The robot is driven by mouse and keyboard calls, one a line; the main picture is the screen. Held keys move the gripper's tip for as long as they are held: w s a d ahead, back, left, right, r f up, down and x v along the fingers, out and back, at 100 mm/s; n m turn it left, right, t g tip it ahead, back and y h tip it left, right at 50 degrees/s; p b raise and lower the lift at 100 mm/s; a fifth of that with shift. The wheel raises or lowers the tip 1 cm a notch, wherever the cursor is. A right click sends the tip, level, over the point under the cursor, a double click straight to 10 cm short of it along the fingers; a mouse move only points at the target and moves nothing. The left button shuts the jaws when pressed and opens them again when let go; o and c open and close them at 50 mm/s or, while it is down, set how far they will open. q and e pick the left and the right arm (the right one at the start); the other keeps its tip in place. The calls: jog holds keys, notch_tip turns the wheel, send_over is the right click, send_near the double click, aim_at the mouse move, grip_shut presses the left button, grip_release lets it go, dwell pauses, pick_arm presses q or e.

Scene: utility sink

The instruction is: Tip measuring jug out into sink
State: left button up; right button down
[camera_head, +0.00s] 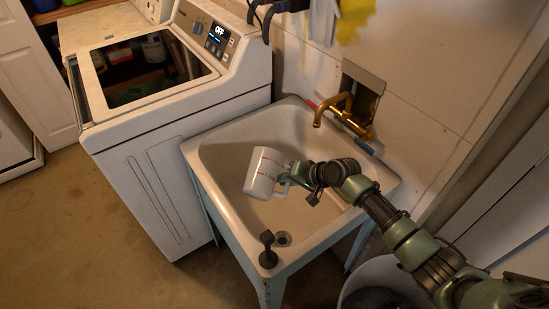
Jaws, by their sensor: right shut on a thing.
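A white measuring jug (263,174) with red markings is held over the basin of the utility sink (215,192). The jug is tilted slightly, with its handle to the lower right. My right gripper (287,179) is shut on the jug at its handle side, and my arm reaches in from the lower right. The jug's inside is not visible, so I cannot tell whether it holds anything. No liquid stream shows. My left gripper is not in view.
A brass faucet (343,111) is on the wall behind the basin. A white washing machine (165,130) stands close to the left. A bin (385,278) is at the lower right.

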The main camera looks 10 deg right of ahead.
aim_at(281, 157)
notch_tip(281, 157, up, 9)
jog(key=n+t+h+p, duration=0.1)
jog(key=n+t, duration=0.1)
jog(key=t, duration=0.2)
jog(key=n+t+h, duration=0.1)
jog(key=n+t, duration=0.2)
jog(key=t, duration=0.2)
jog(key=shift+n+h+p, duration=0.3)
jog(key=shift+h+p, duration=0.05)
jog(key=shift+h, duration=0.05)
jog(key=shift+s+a+t+b, duration=0.1)
jog(key=shift+s+t+b, duration=0.15)
jog(key=shift+b, duration=0.25)
pick_arm(q)
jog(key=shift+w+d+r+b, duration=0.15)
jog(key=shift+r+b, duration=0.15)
jog(key=shift+b, duration=0.15)
pick_arm(e)
jog(key=shift+s+a+r+n+t, duration=0.1)
jog(key=shift+s+r+n+t, duration=0.05)
jog(key=shift+r+n+t, duration=0.55)
jog(key=shift+r, duration=0.2)
